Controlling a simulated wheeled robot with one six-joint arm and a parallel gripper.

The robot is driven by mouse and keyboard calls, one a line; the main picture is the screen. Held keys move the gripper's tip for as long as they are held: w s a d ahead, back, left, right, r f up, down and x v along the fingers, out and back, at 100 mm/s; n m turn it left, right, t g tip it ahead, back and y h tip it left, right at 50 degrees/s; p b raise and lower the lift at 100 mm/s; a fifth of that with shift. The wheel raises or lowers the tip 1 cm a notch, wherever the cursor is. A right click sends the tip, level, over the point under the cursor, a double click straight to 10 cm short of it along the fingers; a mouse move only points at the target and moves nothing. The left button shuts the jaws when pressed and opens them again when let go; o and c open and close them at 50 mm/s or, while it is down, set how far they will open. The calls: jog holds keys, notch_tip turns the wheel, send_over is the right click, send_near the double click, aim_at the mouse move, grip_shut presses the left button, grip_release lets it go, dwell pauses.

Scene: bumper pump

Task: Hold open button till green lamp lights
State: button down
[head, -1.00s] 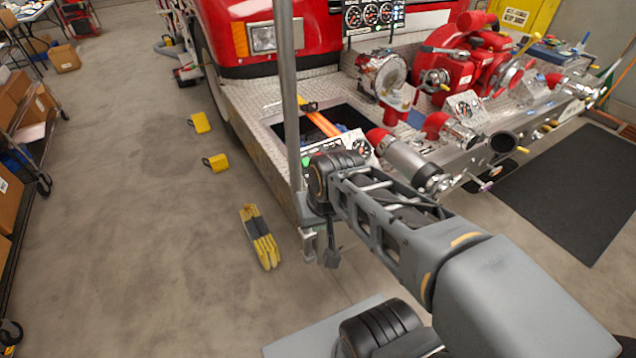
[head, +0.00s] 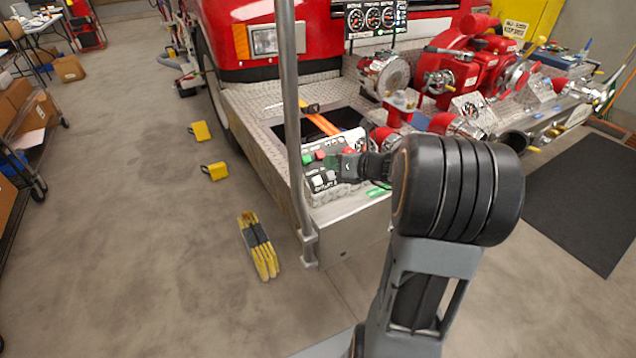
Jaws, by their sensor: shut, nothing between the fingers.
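A small control panel (head: 318,188) sits on the front corner of the truck's bumper, with a gauge at its back. A green button (head: 308,157) and a red one (head: 320,155) show on its upper left. White labels and pale switches are on its front part; their text is too small to read surely. My gripper (head: 338,164) is shut and empty, reaching in from the right over the panel's face. It hides the panel's right part, and I cannot tell whether its tip touches a button. I cannot make out a lit green lamp.
A vertical grey pole (head: 291,110) stands just left of the panel. An open bumper well (head: 325,122) with orange hose lies behind it. Red pump fittings (head: 455,70) crowd the right. Yellow chocks (head: 214,171) and a folded yellow item (head: 258,245) lie on otherwise clear floor.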

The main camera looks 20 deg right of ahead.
dwell(0.3)
jog(key=b, duration=0.5)
send_over(317, 181)
jog(key=s+d, duration=0.1)
jog(key=s, duration=0.2)
notch_tip(317, 181, down, 6)
jog(key=r, duration=0.1)
jog(key=shift+w+f+b, duration=0.3)
jog(key=shift+f+b, duration=0.1)
jog(key=shift+f, duration=0.25)
jog(key=shift+w+f+b, duration=0.3)
jog(key=shift+f+b, duration=0.05)
jog(key=shift+f, duration=0.25)
jog(key=shift+w+f, duration=0.1)
jog(key=shift+f, duration=0.1)
dwell(0.3)
jog(key=shift+w+f, duration=0.15)
